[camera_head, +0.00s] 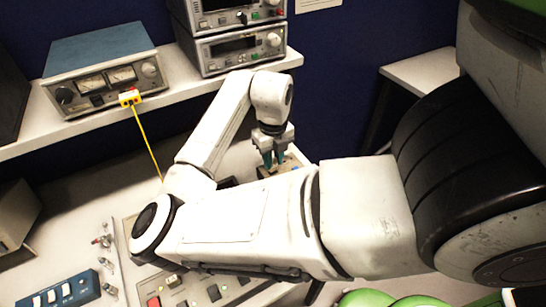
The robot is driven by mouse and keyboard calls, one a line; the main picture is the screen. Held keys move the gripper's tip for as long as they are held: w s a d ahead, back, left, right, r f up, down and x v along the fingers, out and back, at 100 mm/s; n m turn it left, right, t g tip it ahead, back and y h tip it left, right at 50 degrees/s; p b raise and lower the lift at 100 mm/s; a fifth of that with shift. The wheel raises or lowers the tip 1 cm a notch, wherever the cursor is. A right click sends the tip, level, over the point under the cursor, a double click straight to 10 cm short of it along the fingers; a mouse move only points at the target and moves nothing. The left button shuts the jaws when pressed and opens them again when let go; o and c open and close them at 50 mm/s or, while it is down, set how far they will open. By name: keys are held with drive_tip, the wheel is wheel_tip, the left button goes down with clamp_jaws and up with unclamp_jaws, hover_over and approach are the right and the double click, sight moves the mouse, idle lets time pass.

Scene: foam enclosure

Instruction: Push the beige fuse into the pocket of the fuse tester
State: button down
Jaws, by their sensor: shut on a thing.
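My gripper (274,158) points down at the far side of the bench, past my own forearm. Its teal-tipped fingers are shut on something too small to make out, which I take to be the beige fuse. A small tan block (292,163), perhaps the fuse tester, sits on the bench right at the fingertips. My forearm hides part of this area, and I cannot see the pocket or whether the fuse touches it.
A blue-topped meter box (105,72) with a yellow plug and cable stands on the shelf (180,92). Stacked grey instruments (236,50) stand to its right. A panel with buttons (185,291) and a blue switch box (67,292) lie in front. A white table (420,73) is at right.

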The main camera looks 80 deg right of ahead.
drive_tip(key=shift+f+b, duration=1.1)
drive_tip(key=shift+f, duration=0.3)
drive_tip(key=c, duration=0.9)
unclamp_jaws()
drive_tip(key=shift+o, duration=0.2)
drive_tip(key=shift+r, duration=0.1)
wheel_tip(320, 180, up, 7)
drive_tip(key=shift+r+b, duration=0.2)
drive_tip(key=shift+b, duration=0.2)
